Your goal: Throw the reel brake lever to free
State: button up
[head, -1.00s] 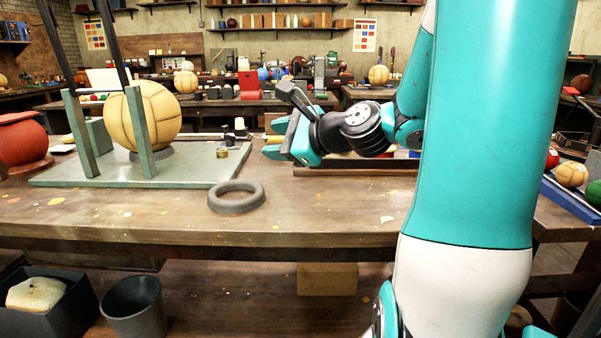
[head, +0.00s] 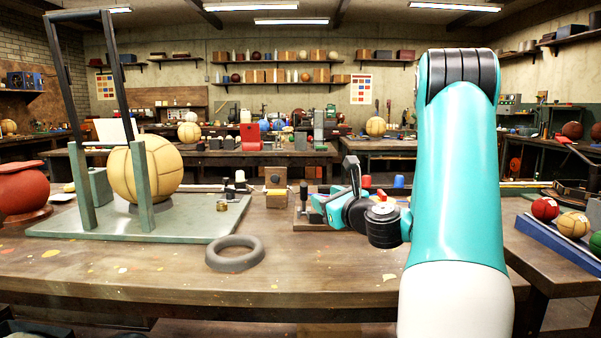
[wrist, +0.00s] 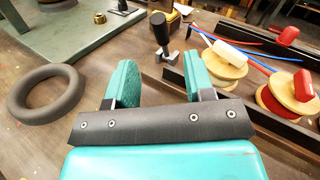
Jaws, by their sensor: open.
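A small upright lever with a black knob and grey bracket (wrist: 163,36) stands on the bench beyond my jaws in the wrist view. I take it for the reel brake lever; its marking is not readable. What seems the same black knob shows in the head view (head: 303,190), just left of and behind my gripper (head: 318,207). In the wrist view my gripper (wrist: 160,80) is open and empty, its teal fingers apart. The lever is beyond the fingertips, not between them. Beside it are wooden reels, one with a white top (wrist: 228,62) and one with red (wrist: 290,97).
A dark rail (wrist: 245,115) runs before the reels, with red and blue cords behind. A grey ring (head: 235,253) lies on the bench. A green plate (head: 110,237) with a frame and tan ball (head: 158,168) stands left. Bare bench lies between ring and rail.

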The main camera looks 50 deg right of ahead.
aim_at(306, 189)
jog(key=p+x, duration=0.3)
jog(key=x, duration=0.9)
jog(key=shift+w+f, duration=0.1)
jog(key=shift+c, duration=0.3)
jog(key=shift+p, duration=0.3)
grip_shut()
